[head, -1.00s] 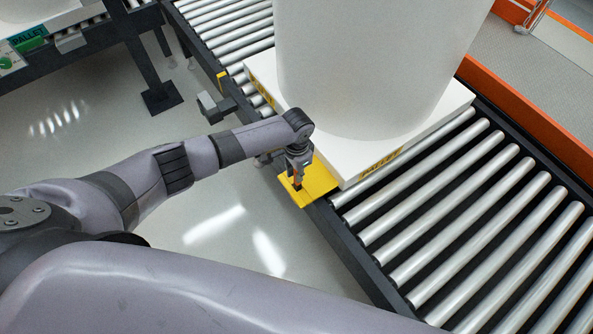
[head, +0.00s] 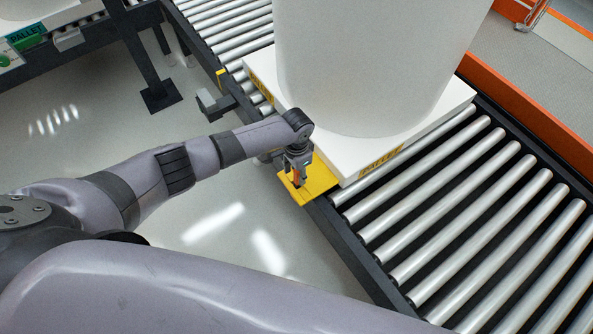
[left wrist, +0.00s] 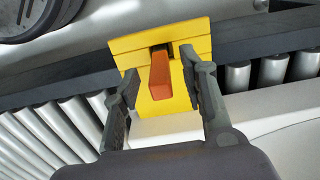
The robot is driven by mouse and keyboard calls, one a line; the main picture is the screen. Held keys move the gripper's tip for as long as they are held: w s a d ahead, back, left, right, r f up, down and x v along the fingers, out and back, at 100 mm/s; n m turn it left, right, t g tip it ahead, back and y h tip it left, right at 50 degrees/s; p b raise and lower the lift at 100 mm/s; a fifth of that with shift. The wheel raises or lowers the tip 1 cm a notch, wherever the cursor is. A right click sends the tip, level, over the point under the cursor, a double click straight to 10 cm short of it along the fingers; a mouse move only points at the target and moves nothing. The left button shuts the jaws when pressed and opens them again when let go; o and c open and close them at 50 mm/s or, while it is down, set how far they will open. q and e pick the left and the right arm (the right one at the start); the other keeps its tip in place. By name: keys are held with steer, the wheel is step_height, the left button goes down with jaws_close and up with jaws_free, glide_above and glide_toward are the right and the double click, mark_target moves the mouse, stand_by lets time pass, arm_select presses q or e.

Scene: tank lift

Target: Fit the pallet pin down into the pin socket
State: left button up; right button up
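The pallet pin (left wrist: 160,76) is an orange bar. In the left wrist view it stands in the dark slot of the yellow pin socket (left wrist: 122,46), its end towards the camera. How deep it sits is hard to tell. In the head view the yellow socket (head: 321,182) is at the conveyor's near edge, beside the pallet. My left gripper (head: 298,178) is directly above it. In the left wrist view its two fingers (left wrist: 160,98) are spread, one on each side of the pin, with gaps to both. My right gripper is out of view.
A white pallet (head: 352,173) carries a large white tank (head: 375,60) on the roller conveyor (head: 470,200). An orange rail (head: 530,115) runs along the far side. A grey bracket (head: 215,104) sticks out left of the pallet. Open floor (head: 215,210) lies in front.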

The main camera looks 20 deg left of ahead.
arm_select(q)
step_height(320, 180, up, 12)
stand_by(0.7)
stand_by(0.4)
